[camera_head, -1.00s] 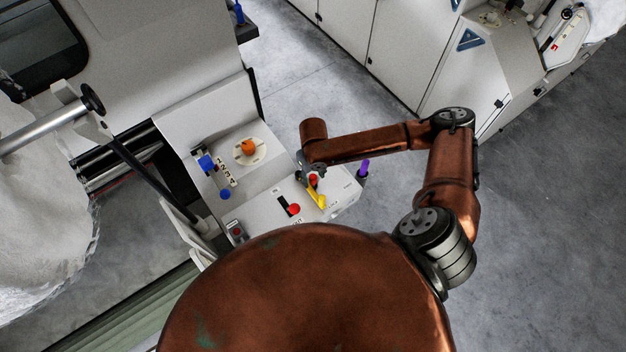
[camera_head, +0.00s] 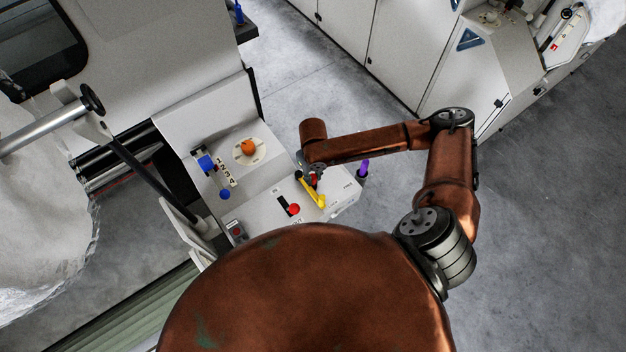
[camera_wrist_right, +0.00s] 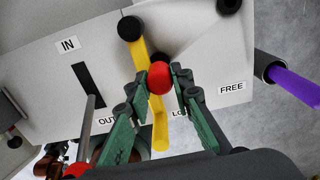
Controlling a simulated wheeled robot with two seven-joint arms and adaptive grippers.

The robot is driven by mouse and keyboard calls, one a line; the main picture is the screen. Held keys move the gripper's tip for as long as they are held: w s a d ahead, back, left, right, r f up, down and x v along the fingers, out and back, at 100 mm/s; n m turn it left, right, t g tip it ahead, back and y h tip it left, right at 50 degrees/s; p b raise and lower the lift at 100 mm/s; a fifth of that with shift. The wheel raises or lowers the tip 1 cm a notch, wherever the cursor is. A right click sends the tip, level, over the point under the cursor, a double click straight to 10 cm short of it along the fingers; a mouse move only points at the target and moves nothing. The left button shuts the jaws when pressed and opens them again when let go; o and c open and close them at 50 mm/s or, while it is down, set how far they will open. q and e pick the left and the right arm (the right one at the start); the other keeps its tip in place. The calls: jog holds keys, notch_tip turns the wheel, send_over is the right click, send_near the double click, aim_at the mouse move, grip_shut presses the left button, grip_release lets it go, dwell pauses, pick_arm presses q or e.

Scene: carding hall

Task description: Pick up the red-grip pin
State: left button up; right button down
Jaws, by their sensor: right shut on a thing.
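The red-grip pin shows in the right wrist view as a round red grip (camera_wrist_right: 160,77) in front of the yellow lever (camera_wrist_right: 160,128). My right gripper (camera_wrist_right: 162,84) is shut on the red grip, with one green finger on each side. The pin's shaft is hidden, so I cannot tell whether it is still seated. In the head view my right gripper (camera_head: 314,174) is at the upper end of the yellow lever (camera_head: 315,194) and mostly covers the red grip. My left gripper is not in view.
A slot lever with a red knob (camera_head: 294,209) stands left of the yellow lever. A purple-handled thing (camera_head: 363,168) is at the panel's right edge. An orange knob (camera_head: 248,147) and blue knobs (camera_head: 206,162) are farther left. Open floor lies to the right.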

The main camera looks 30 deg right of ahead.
notch_tip(320, 180, up, 10)
dwell(0.6)
jog(key=shift+r, duration=0.1)
notch_tip(320, 180, up, 8)
jog(key=p, duration=0.8)
jog(key=shift+p, duration=0.4)
dwell(0.6)
